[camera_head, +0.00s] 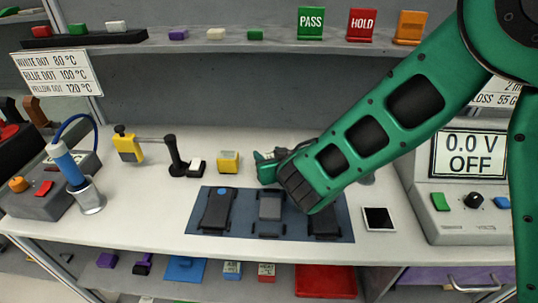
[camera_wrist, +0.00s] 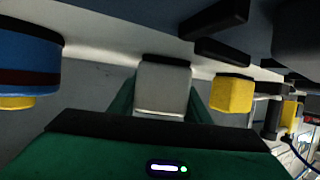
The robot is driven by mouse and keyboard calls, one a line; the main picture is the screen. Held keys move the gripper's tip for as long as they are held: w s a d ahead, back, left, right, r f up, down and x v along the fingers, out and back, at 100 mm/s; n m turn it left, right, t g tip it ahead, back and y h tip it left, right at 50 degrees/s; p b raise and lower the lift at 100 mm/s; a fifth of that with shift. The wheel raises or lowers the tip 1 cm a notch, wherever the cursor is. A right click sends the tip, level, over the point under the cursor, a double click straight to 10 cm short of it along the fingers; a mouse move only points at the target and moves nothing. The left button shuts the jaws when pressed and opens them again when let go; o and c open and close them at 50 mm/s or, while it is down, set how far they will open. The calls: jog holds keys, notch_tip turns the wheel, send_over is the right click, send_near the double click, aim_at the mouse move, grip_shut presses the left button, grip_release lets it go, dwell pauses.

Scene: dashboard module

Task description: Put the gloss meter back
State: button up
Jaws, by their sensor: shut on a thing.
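My gripper (camera_head: 264,168) is low over the back of the bench, behind the dark blue mat. In the wrist view its green fingers (camera_wrist: 163,98) are shut on a pale grey block with a dark edge, which I take for the gloss meter (camera_wrist: 163,88). The arm and gripper hide most of this block in the head view. I cannot tell whether it touches the bench. A yellow block (camera_head: 228,162) stands just left of the gripper; it also shows in the wrist view (camera_wrist: 231,95).
The mat (camera_head: 276,232) holds several dark modules in front of the gripper. A black stand (camera_head: 173,155) is at left, and a white-framed dark square (camera_head: 379,218) lies right of the mat. A meter box (camera_head: 470,205) stands far right. A blue-banded cylinder (camera_wrist: 28,60) shows in the wrist view.

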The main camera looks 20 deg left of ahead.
jog(key=shift+f, duration=0.1)
jog(key=o, duration=1.2)
jog(key=shift+s+d+r, duration=0.1)
jog(key=shift+r, duration=0.1)
jog(key=v, duration=1.1)
jog(key=shift+s+d+r, duration=0.1)
jog(key=shift+s+r, duration=0.05)
jog(key=shift+s+d, duration=0.1)
jog(key=shift+s, duration=0.05)
